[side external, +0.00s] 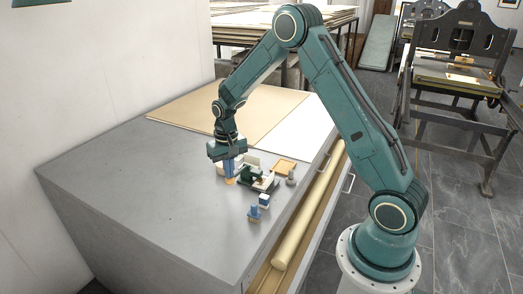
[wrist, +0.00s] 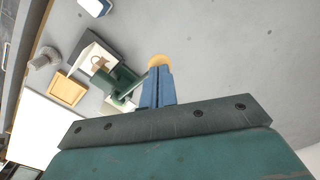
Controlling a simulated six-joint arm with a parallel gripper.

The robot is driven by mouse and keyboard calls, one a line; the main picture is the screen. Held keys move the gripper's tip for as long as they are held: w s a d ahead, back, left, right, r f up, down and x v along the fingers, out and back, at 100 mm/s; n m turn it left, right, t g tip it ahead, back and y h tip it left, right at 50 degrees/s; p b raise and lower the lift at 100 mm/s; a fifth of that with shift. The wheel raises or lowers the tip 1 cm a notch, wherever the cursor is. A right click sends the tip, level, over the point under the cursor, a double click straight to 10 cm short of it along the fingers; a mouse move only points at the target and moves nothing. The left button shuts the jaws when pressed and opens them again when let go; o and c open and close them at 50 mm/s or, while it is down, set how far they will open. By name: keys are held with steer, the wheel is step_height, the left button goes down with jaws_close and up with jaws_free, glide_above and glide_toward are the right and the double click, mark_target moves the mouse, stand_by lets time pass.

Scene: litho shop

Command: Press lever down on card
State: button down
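A small green press (side external: 257,175) with a lever stands on the grey cabinet top; it also shows in the wrist view (wrist: 118,82). Its thin lever (wrist: 134,84) reaches out toward an orange knob (wrist: 159,60), which shows at my fingertips in the side view (side external: 230,181). My gripper (side external: 229,172) points down there, its two blue fingers (wrist: 157,88) side by side with no clear gap. Whether the fingertips touch the knob or are just above it, I cannot tell. A white piece (wrist: 121,103) by the press may be the card, partly hidden by the press and fingers.
Close to the press are a tan wooden tray (side external: 285,166), a grey round-topped piece (side external: 291,178), a blue-and-white block (side external: 264,200) and a blue stand (side external: 254,213). Large sheets (side external: 215,105) lie behind. The cabinet top (side external: 130,180) is clear at left.

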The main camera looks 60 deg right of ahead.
stand_by(0.4)
step_height(320, 180, up, 10)
stand_by(2.1)
steer(key=s+a+r+n+t, duration=0.3)
steer(key=s+a+r, duration=0.5)
steer(key=s+r, duration=0.5)
steer(key=s+a+n+t, duration=0.2)
steer(key=s+a+n, duration=0.1)
steer(key=s, duration=1.1)
steer(key=shift+s+a+r+t, duration=0.25)
steer(key=shift+a+r+t, duration=0.05)
steer(key=shift+a, duration=0.2)
